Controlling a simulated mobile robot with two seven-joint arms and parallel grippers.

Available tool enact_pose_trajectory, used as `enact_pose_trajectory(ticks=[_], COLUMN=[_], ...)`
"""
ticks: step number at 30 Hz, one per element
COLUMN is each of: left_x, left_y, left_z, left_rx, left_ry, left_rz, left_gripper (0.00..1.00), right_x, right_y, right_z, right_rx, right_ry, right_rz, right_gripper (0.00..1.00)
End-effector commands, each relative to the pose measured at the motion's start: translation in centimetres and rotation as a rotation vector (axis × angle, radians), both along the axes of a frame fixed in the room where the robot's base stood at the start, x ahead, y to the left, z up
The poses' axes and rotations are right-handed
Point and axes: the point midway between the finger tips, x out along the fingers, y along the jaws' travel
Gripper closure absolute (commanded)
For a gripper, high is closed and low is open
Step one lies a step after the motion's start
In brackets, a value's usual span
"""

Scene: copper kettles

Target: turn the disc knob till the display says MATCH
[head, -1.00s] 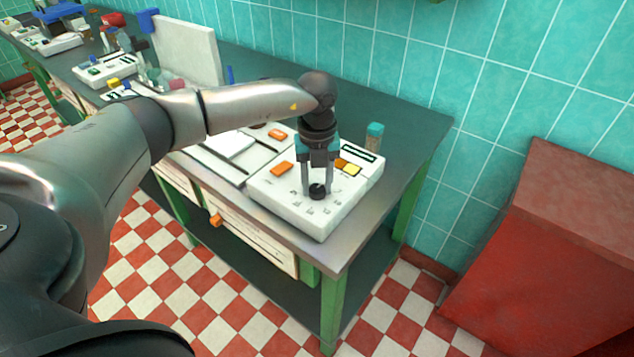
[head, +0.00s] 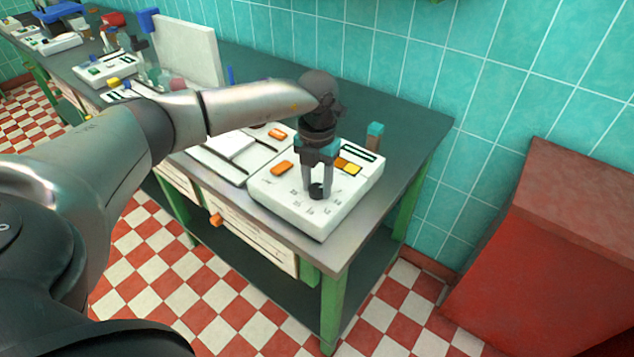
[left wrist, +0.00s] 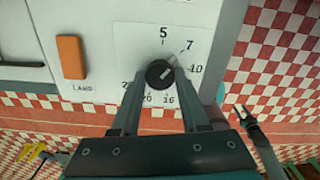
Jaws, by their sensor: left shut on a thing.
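The disc knob (left wrist: 160,73) is a small black round knob on a white instrument box (head: 314,219). It also shows in the head view (head: 316,192). In the left wrist view its light pointer line slants to the upper right, toward the 7 and 10 side of the printed scale. My left gripper (head: 317,190) reaches down from above, its two fingers on either side of the knob, shut on it. The display (head: 359,153) is a dark strip at the back of the box; its text is too small to read.
An orange LAMP switch (head: 282,168) sits left of the knob and a yellow switch (head: 353,170) behind it. A teal-capped jar (head: 375,137) stands behind the box. The bench's right end (head: 415,145) is clear. A red cabinet (head: 545,245) stands at the right.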

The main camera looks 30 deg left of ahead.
Motion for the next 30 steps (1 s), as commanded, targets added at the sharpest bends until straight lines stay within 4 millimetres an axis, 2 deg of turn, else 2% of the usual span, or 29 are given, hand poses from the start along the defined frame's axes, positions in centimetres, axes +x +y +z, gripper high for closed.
enact_pose_trajectory(ticks=[7,21,22,30], left_x=[0.10,0.13,0.13,0.06], left_y=[0.04,0.04,0.04,0.03], left_z=[0.08,0.10,0.10,0.05], left_rx=[0.000,0.000,0.000,0.000], left_ry=[-0.004,-0.005,-0.005,-0.003], left_rz=[-0.071,-0.085,-0.084,-0.084], left_gripper=[1.00,1.00,0.53,0.26], right_x=[0.00,0.00,0.01,0.00], right_y=[0.01,0.01,0.01,0.00], right_z=[-0.05,-0.05,-0.05,-0.05], right_rx=[0.000,0.000,0.000,0.000], right_ry=[0.000,0.000,0.000,0.000], right_rz=[0.000,0.000,0.000,0.000], right_gripper=[0.50,0.50,0.50,0.50])
